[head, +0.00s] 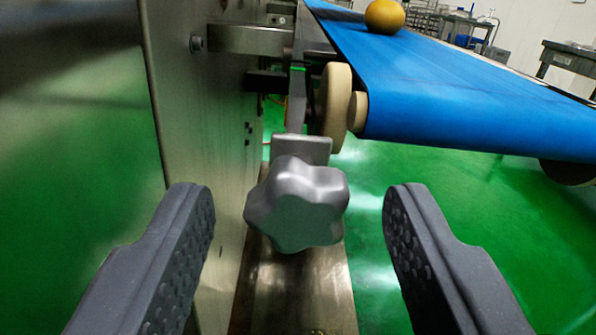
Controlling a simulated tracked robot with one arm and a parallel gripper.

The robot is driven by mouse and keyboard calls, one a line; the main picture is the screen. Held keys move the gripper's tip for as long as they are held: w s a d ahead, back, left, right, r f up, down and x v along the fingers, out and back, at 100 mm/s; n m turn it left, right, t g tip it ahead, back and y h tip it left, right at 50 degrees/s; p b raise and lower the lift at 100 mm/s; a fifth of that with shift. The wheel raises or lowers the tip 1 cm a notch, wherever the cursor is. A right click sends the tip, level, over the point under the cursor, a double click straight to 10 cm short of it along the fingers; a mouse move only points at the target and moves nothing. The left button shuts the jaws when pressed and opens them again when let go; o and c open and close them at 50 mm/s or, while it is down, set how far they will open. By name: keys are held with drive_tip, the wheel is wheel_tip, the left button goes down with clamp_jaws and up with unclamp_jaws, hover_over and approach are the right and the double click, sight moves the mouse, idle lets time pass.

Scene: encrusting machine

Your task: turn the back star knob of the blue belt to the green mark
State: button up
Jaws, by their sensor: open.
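A grey star knob (297,205) is in the middle of the head view, with its lobed face toward me. A metal block (302,148) shows just behind it. My gripper (298,215) is open, with one dark padded finger on each side of the knob and a clear gap to both. A small green mark (297,69) is on the dark upright bar above and behind the knob. The blue belt (450,85) runs from upper centre to the right, above and behind the knob. I cannot see a pointer on the knob.
A steel machine panel (195,130) stands close on the left. A cream roller wheel (335,105) sits at the belt's end above the knob. A round orange-brown ball (384,16) lies on the belt. A metal rail (295,290) runs below the knob. Green floor is open at right.

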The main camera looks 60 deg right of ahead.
drive_tip(key=shift+w+d, duration=0.1)
drive_tip(key=shift+d, duration=0.05)
drive_tip(key=c, duration=1)
drive_tip(key=shift+m, duration=0.4)
